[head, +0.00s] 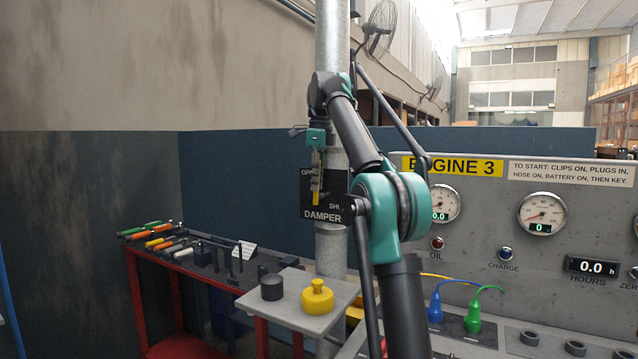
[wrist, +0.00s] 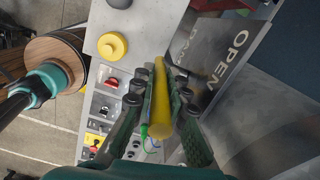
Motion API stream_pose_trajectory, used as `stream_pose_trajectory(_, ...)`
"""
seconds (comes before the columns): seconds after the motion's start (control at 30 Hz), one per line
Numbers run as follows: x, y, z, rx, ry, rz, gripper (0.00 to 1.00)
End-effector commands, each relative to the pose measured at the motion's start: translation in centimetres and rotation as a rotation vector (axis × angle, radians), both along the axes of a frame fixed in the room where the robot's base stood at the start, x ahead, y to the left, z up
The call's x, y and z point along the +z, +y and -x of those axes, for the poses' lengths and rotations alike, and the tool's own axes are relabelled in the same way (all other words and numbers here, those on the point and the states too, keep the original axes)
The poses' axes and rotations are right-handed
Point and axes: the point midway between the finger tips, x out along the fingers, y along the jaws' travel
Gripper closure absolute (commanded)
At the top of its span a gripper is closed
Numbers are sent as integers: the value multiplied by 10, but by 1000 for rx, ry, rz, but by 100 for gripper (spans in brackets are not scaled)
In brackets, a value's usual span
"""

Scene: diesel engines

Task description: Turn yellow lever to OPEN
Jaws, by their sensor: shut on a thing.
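The yellow lever (head: 316,185) is on the black DAMPER plate (head: 324,206), which is fixed to a grey vertical pole. In the head view the lever looks roughly vertical, beside the partly hidden word OPEN. In the wrist view the yellow lever (wrist: 161,98) runs between the fingers, and the plate with the word OPEN (wrist: 222,55) is to its right. My gripper (wrist: 156,92) is shut on the lever. In the head view my gripper (head: 316,166) is small and partly covers the plate. My arm hides part of the plate's right side.
A small grey shelf (head: 290,318) below holds a yellow knobbed cap (head: 317,297) and a black cylinder (head: 272,287). The ENGINE 3 panel (head: 500,215) with gauges and plugs stands to the right. A red bench (head: 160,280) with tools stands at the left.

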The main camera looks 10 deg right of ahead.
Motion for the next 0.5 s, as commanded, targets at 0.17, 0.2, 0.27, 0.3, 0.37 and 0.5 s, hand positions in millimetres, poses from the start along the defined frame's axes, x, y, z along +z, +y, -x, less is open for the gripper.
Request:
stream_pose_trajectory(0.17,-1,3,-1,1,32,41,100)
stream_pose_trajectory(0.2,-1,3,-2,1,36,48,100)
stream_pose_trajectory(0.27,-1,3,-2,1,42,55,100)
stream_pose_trajectory(0.3,-1,3,-2,1,46,58,100)
stream_pose_trajectory(0.37,-1,3,-2,1,48,61,100)
stream_pose_trajectory(0.5,-1,3,-2,1,50,64,100)
